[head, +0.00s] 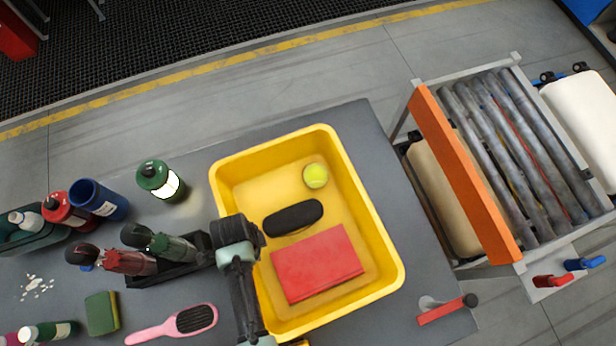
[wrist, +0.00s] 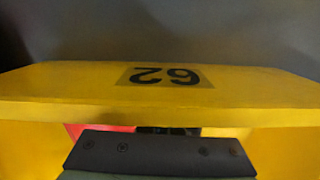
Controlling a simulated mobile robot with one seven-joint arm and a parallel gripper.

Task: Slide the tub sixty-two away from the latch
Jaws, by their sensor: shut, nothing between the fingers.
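The tub is a yellow open tub (head: 375,222) on the grey table in the head view. In the wrist view, its yellow wall (wrist: 60,85) crosses the picture and bears an upside-down black 62 (wrist: 165,76). My gripper (head: 243,232) is at the tub's left side in the head view; its dark end (wrist: 160,152) shows low in the wrist view, close to the wall. It is shut and empty; I cannot tell whether it touches the tub. A red-handled latch (head: 447,309) is on the table right of the tub's near right corner, apart from it.
The tub holds a red book (head: 318,264), a black case (head: 293,217) and a yellow-green ball (head: 316,176). Bottles, a green sponge (head: 101,313) and a pink hairbrush (head: 172,325) crowd the left. A roller conveyor (head: 515,150) stands right, beyond a floor gap.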

